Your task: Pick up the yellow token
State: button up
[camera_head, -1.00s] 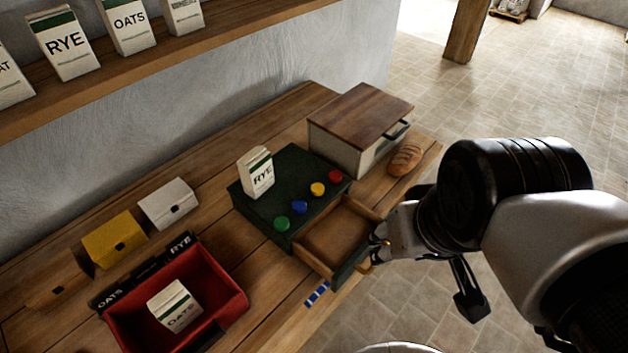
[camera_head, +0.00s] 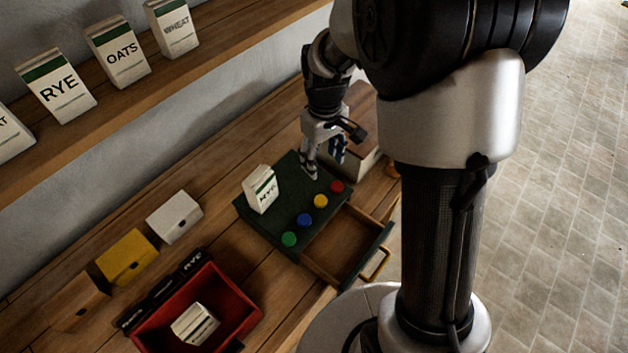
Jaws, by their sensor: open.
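The yellow token (camera_head: 320,201) is a small round disc on top of the green box (camera_head: 252,218). It sits in a slanting row between the blue token (camera_head: 304,220) and the red token (camera_head: 337,187); the green token (camera_head: 289,239) is at the row's near end. My gripper (camera_head: 312,172) points down over the back right part of the green box, a little behind the yellow and red tokens in the picture. It is open and holds nothing that I can see. I cannot tell its exact height above the box.
A white RYE packet (camera_head: 261,189) stands on the box, left of the tokens. The box's drawer (camera_head: 345,244) is pulled out and empty. A bread box (camera_head: 361,110) stands behind my gripper, partly hidden by my arm. A red bin (camera_head: 243,314) holds another packet.

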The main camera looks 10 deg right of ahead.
jog(key=b, duration=0.2)
send_over(320, 199)
jog(key=f, duration=1)
jog(key=shift+w+d+f, duration=0.15)
jog(key=shift+d+f, duration=0.1)
jog(key=shift+a+f+b, duration=0.15)
jog(key=shift+f+b, duration=0.1)
jog(key=shift+f, duration=1.1)
jog(key=shift+a+f+b, duration=0.15)
jog(key=shift+f+b, duration=0.1)
jog(key=shift+f, duration=1.05)
jog(key=shift+c, duration=0.3)
jog(key=c, duration=0.8)
